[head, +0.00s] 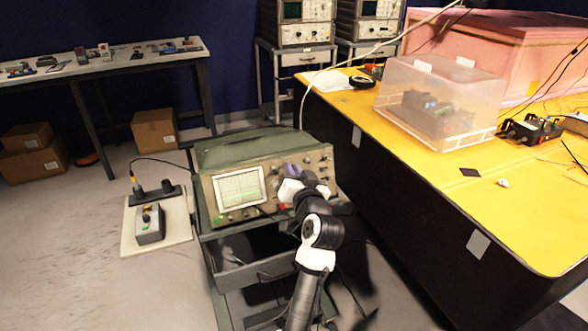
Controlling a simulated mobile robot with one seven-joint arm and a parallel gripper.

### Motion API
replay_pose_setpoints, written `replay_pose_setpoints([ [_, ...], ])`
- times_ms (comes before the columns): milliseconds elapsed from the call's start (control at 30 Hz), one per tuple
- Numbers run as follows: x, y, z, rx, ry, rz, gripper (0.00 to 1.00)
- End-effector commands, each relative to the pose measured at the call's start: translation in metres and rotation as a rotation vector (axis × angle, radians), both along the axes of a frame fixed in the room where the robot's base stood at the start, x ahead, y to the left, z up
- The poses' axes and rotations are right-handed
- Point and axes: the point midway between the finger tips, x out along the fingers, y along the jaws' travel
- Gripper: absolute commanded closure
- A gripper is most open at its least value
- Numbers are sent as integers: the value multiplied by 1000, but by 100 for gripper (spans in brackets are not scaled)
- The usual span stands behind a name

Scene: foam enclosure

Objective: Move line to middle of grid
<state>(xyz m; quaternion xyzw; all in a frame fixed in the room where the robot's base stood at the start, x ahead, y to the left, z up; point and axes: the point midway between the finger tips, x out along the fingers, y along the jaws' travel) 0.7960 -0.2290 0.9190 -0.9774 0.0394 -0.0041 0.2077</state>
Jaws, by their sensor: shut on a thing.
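The oscilloscope (265,152) stands on a cart in the middle of the head view, its front panel facing me. Its lit screen (240,188) shows a pale grid. A thin green line crosses the grid and seems to lie below its middle, but it is too small to tell exactly. My gripper (284,187) is at the panel just right of the screen, among the controls. It is shut on a control knob there, which is mostly hidden behind the gripper.
The cart's open drawer (262,270) is below the oscilloscope. A small grey control box (150,222) sits on a pale board at left. A yellow-topped bench (410,150) with a clear plastic cover (440,85) stands close at right. Grey floor is open at lower left.

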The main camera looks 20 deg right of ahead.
Motion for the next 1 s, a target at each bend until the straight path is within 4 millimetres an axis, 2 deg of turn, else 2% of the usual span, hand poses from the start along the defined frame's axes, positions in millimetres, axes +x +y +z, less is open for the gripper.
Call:
replay_pose_setpoints([
  [300, 0, 3, 7, 240, 10, -77, 100],
  [1000, 1, 5, 10, 846, 27, -276, 100],
])
